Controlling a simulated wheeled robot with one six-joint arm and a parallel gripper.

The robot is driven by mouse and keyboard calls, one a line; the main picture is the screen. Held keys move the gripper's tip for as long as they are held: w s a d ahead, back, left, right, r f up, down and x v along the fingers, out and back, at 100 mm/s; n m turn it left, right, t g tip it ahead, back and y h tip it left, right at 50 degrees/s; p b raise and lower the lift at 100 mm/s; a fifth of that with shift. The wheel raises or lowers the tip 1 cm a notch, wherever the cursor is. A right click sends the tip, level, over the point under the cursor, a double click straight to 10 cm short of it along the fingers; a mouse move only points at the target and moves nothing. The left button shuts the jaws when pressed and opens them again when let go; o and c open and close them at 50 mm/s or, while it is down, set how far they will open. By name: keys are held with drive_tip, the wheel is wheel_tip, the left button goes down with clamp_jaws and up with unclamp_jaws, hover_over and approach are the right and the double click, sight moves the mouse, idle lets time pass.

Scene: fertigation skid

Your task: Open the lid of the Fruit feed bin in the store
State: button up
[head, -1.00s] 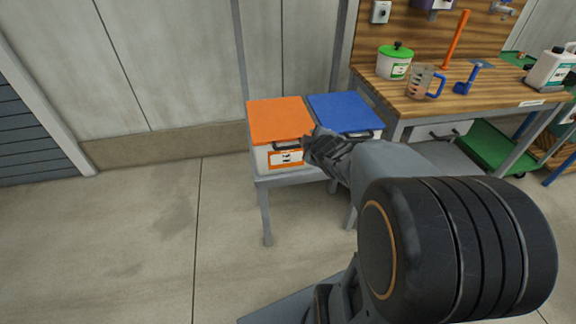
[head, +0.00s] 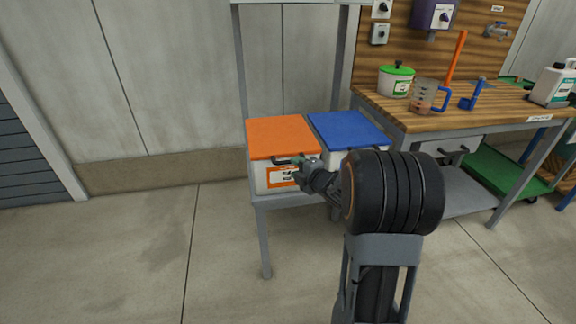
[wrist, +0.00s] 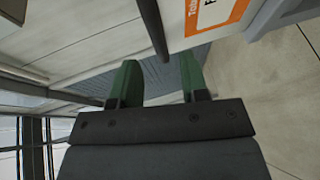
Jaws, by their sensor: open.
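The bin with the orange lid (head: 282,137) stands on a grey stand, its lid shut. Its orange-framed label (head: 283,177) is partly hidden by my gripper; in the wrist view the label (wrist: 210,15) is cut off, with a letter F showing. A dark bar handle (head: 287,160) runs along the lid's front edge. My gripper (head: 300,164) is at the right part of this handle. In the wrist view, my green fingers (wrist: 158,80) are apart and empty, with a dark bar (wrist: 151,25), likely the handle, lined up between them. Contact cannot be told.
A bin with a blue lid (head: 347,130) stands close on the right, partly behind my arm. A wooden workbench (head: 455,112) farther right holds a green-lidded pot (head: 396,82) and a measuring jug (head: 424,97). The floor (head: 130,255) at the left is clear.

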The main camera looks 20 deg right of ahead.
sight(288, 162)
drive_tip(key=shift+x, duration=2.75)
drive_tip(key=shift+c, duration=0.2)
clamp_jaws()
